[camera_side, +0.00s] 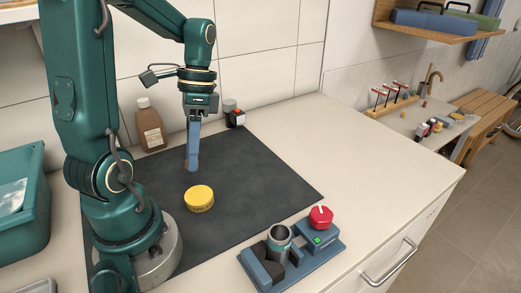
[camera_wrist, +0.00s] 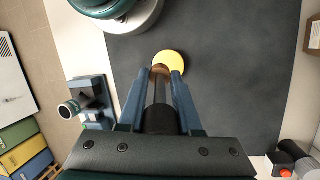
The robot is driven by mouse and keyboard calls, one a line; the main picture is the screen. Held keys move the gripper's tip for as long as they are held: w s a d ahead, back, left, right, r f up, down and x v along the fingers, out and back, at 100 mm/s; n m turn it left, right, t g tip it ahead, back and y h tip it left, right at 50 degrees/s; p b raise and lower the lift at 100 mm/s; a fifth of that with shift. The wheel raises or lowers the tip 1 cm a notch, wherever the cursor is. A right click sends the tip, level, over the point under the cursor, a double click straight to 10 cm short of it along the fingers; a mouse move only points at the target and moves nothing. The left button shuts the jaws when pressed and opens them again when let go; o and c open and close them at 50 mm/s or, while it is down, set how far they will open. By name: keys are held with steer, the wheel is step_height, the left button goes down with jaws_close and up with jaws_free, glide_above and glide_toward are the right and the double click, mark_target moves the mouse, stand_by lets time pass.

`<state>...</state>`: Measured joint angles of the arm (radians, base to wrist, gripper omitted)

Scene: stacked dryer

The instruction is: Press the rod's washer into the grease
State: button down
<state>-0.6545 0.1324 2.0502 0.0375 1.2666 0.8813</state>
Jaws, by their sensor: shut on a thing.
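My gripper (camera_side: 192,164) points down with blue fingers, behind the tin in the side view. It is shut on a dark rod (camera_wrist: 160,92). A brown round end, apparently the washer (camera_wrist: 160,69), shows between the fingertips and overlaps the tin's edge in the wrist view. I cannot tell whether it touches the tin.
A brown bottle (camera_side: 150,128) and a red-buttoned box (camera_side: 236,118) stand at the mat's back edge. A blue fixture with a metal cup and red knob (camera_side: 321,217) sits at the front right. A green bin (camera_side: 25,205) is at left. The mat's right part is clear.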

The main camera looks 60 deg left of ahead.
mark_target(197, 196)
steer(key=shift+w+f, duration=0.1)
steer(key=shift+f, duration=2.9)
steer(key=shift+f, duration=0.7)
steer(key=shift+r, duration=0.1)
steer(key=shift+r, duration=3.45)
